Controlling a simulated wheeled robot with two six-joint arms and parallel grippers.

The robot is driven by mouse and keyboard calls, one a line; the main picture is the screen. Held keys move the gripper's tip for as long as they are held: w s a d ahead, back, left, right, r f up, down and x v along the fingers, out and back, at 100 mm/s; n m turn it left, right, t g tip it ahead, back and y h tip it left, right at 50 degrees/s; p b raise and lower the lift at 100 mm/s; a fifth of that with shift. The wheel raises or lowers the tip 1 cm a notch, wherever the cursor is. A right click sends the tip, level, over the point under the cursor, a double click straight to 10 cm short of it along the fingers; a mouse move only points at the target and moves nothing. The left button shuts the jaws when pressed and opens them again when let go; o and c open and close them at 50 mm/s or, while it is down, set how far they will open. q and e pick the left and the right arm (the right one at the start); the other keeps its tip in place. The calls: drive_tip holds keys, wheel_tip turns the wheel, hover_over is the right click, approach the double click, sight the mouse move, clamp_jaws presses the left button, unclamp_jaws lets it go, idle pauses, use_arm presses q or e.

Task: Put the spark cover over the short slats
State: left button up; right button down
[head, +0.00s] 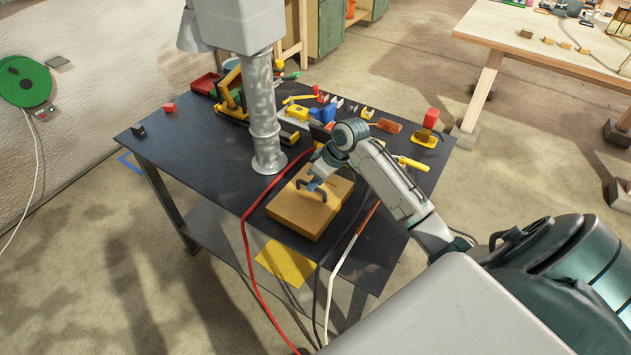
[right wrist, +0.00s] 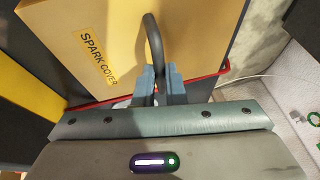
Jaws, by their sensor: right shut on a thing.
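The spark cover (head: 297,212) is a tan box with a dark loop handle on top. It is at the front middle of the dark table in the head view. In the right wrist view its label reads "SPARK COVER" on the tan face (right wrist: 185,45). My right gripper (head: 316,181) is shut on the handle, and its fingers also show in the right wrist view (right wrist: 158,85). I cannot tell whether the cover rests on the table or hangs just above it. I see no short slats; anything under the cover is hidden. My left gripper is not in view.
A red cable (head: 246,235) runs past the cover's left side. Clamps, blocks and tools crowd the table's back. The table's left part is mostly clear. A wooden bench (head: 500,30) stands at back right.

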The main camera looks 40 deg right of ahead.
drive_tip(key=shift+p, duration=0.4)
idle(0.5)
drive_tip(key=c, duration=1.4)
unclamp_jaws()
drive_tip(key=shift+s+d+r, duration=0.1)
drive_tip(key=shift+d+r, duration=0.05)
drive_tip(key=shift+r, duration=0.05)
drive_tip(key=b+v, duration=0.2)
drive_tip(key=v, duration=0.8)
drive_tip(key=shift+r+b, duration=0.2)
drive_tip(key=shift+b, duration=0.15)
